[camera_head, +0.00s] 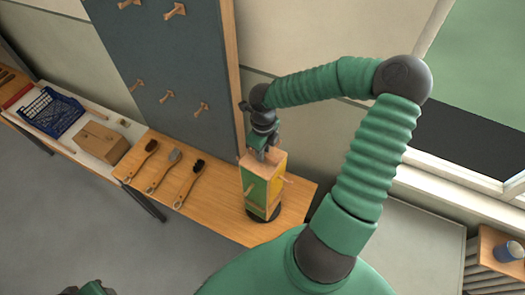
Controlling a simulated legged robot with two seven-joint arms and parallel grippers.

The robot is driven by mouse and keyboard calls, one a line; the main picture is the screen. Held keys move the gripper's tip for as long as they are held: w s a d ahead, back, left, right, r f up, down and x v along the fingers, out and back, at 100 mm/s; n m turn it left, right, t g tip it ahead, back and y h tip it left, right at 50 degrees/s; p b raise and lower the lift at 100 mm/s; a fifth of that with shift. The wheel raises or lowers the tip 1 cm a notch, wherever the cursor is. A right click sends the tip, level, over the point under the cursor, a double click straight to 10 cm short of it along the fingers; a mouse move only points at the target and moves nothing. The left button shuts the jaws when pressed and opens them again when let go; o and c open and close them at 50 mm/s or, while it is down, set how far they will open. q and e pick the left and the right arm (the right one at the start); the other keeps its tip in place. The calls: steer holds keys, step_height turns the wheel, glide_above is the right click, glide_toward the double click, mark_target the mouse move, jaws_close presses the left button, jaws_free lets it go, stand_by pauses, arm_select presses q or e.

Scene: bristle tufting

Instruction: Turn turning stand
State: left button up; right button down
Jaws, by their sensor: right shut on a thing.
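The turning stand (256,194) is an upright box with green and yellow faces and a light wooden top, standing on a dark round base (263,216) on the wooden table. A short wooden peg (288,179) sticks out at its right side. My right gripper (262,152) reaches down from above and is shut at the stand's top edge; the small part between its fingers is hard to make out. At the lower left, a bit of green and dark arm (90,288) shows, but no left gripper fingers can be made out.
Several wooden-handled brushes (163,171) lie on the table left of the stand. A cardboard box (98,143) and a blue crate (51,112) sit farther left. A dark pegboard (175,60) rises behind. A blue cup (509,251) stands far right.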

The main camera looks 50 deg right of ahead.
steer(key=shift+n, duration=0.8)
steer(key=shift+s, duration=0.1)
steer(key=c, duration=1.4)
jaws_free()
steer(key=shift+o, duration=0.6)
steer(key=shift+d, duration=0.2)
step_height(320, 180, up, 17)
steer(key=b, duration=0.2)
steer(key=shift+f, duration=0.2)
